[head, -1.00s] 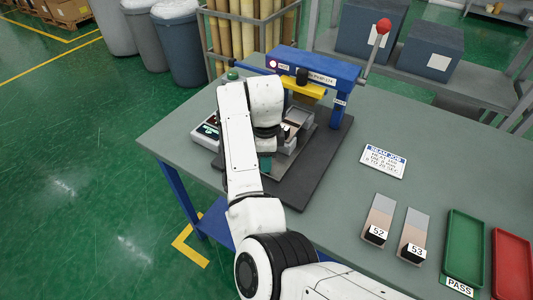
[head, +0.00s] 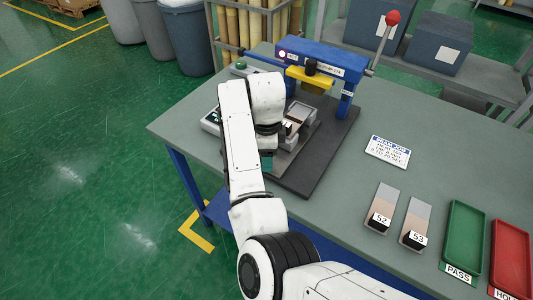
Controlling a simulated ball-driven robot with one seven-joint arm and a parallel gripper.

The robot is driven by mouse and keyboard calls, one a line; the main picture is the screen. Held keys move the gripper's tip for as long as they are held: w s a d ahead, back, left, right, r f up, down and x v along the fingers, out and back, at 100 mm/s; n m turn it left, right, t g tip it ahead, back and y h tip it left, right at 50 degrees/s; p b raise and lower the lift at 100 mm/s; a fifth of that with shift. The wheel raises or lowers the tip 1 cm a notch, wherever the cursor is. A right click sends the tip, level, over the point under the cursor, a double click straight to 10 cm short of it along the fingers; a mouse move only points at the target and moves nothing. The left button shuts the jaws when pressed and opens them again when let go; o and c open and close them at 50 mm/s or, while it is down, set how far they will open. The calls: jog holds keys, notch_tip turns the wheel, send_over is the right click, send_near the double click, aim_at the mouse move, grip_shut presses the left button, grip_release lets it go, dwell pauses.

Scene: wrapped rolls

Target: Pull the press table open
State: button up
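The press (head: 325,60) has a blue frame, a yellow head and a lever with a red knob, and stands on a dark base plate (head: 326,160) on the workbench. The press table (head: 302,113), a light grey slab, lies low in front of the yellow head; my arm covers its left part. My gripper (head: 268,151) is at the near left side of the press table, mostly hidden by my white wrist. A small dark teal piece shows below the wrist. The fingers and any contact with the press table cannot be made out.
A control box (head: 211,121) stands left of the press. To the right lie a printed card (head: 388,151), samples 52 (head: 383,207) and 53 (head: 416,223), a green PASS tray (head: 464,240) and a red tray (head: 512,258). Bins and a rack of rolls stand behind.

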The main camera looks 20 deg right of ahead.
notch_tip(320, 180, up, 11)
jog(key=shift+f, duration=0.1)
dwell(0.3)
dwell(0.5)
